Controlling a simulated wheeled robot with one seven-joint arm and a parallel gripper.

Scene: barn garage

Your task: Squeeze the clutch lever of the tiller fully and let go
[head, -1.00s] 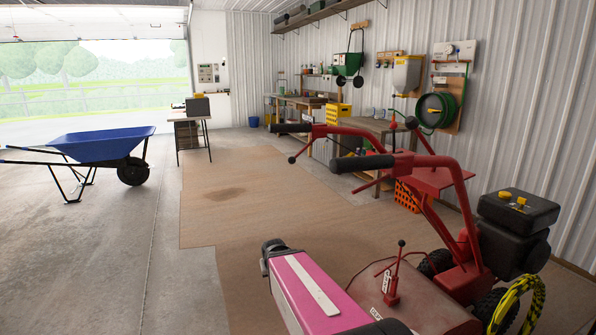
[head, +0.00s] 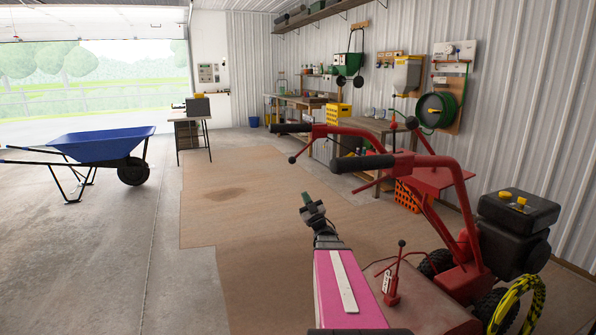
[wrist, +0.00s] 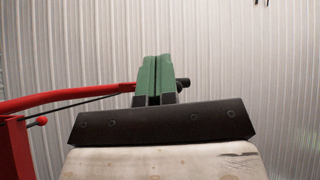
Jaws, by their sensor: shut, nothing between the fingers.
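The red tiller (head: 462,200) stands at the right with two handlebars ending in black grips, the far grip (head: 290,128) and the near grip (head: 362,163). A thin red lever (head: 307,149) with a dark ball end slants below the far grip. Another red lever (head: 368,185) slants below the near grip. I cannot tell which is the clutch lever. My gripper (head: 307,199) is shut and empty, left of and below the near grip in the head view. In the wrist view, its green fingertips (wrist: 153,72) lie together and hide part of a red handlebar (wrist: 70,99).
A blue wheelbarrow (head: 100,146) stands at the left. A brown mat (head: 235,190) covers the floor. A workbench (head: 375,126) and a hose reel (head: 436,108) are along the right wall. A yellow-green rope (head: 522,300) hangs by the tiller's wheel.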

